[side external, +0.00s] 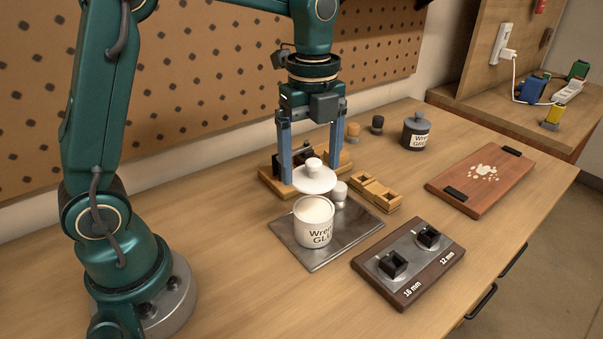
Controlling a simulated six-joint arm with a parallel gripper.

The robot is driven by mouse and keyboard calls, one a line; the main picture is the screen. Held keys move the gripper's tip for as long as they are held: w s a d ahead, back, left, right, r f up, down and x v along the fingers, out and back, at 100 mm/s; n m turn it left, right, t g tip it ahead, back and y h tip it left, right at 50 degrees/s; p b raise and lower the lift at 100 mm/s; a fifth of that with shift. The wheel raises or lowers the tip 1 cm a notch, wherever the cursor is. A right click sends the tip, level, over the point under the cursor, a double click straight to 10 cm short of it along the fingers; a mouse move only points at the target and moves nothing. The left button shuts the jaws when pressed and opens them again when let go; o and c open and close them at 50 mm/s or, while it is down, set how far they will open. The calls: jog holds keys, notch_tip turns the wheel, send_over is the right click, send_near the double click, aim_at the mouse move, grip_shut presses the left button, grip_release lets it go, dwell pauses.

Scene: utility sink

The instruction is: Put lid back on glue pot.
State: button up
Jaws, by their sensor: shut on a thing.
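The white glue pot (313,236) stands upright and open on a metal tray, its label facing the camera. The white round lid (315,185), knob up, is level between the two blue fingers of my gripper (311,178). My gripper is shut on the lid at its rim and points straight down. The lid appears above the pot and a little behind its mouth, with a visible gap between them. The exact depth offset is hard to tell from this one view.
The metal tray (312,262) also holds a small white jar (340,191). A wooden stand is behind the fingers. Small wooden boxes (375,190) sit to the right, a dark block with two sockets (408,262) in front. A grey lidded pot (415,132) and brown board (481,180) lie farther right.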

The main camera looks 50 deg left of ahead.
aim_at(312, 206)
jog(key=shift+w+a, duration=0.15)
jog(key=shift+w, duration=0.15)
jog(key=shift+a+f, duration=0.1)
jog(key=shift+f, duration=3.1)
jog(key=shift+f, duration=0.15)
jog(key=o, duration=1)
jog(key=shift+r, duration=3.5)
